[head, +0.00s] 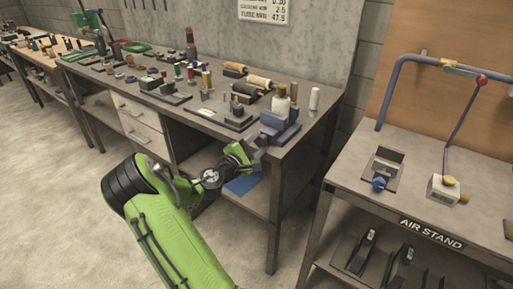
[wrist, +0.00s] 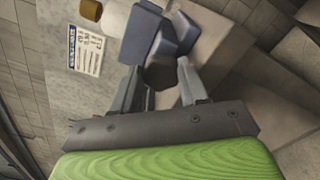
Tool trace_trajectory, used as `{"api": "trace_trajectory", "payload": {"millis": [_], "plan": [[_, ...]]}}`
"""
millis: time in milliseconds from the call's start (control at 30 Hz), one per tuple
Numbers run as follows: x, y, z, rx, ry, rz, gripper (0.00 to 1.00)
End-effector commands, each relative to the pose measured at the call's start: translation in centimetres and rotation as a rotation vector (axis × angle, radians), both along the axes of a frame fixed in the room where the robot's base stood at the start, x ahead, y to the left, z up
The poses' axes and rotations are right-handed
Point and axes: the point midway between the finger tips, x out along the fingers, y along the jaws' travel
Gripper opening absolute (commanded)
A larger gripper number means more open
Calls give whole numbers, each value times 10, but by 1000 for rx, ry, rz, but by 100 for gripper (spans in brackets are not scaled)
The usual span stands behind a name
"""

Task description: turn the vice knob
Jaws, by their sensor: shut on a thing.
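The blue vice (head: 281,130) sits on the front right corner of the long workbench. It also shows at the top of the wrist view (wrist: 143,33). My green gripper (head: 258,145) reaches up to the front of the vice from the lower left. In the wrist view my two grey fingers (wrist: 160,80) stand on either side of the dark vice knob (wrist: 159,76) and are shut on it. In the head view the knob is mostly hidden by the gripper, and its turn angle cannot be told.
The workbench (head: 318,108) carries several bottles, rollers and small parts left of the vice. A white cylinder (head: 314,98) stands right behind it. The air stand table (head: 408,200) is to the right. Open floor (head: 60,180) lies at left.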

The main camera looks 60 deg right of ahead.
Motion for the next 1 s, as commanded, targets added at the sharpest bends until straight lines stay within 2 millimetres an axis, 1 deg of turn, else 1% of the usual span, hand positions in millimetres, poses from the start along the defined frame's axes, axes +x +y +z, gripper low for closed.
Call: {"api": "trace_trajectory", "payload": {"millis": [33,300,500,700,1000], "plan": [[0,0,-3,-5,-42,1,13],[0,0,-4,-42,-281,1,13],[0,0,-4,-63,-419,0,13],[0,0,-4,-78,-513,0,13],[0,0,-4,-86,-572,0,13]]}}
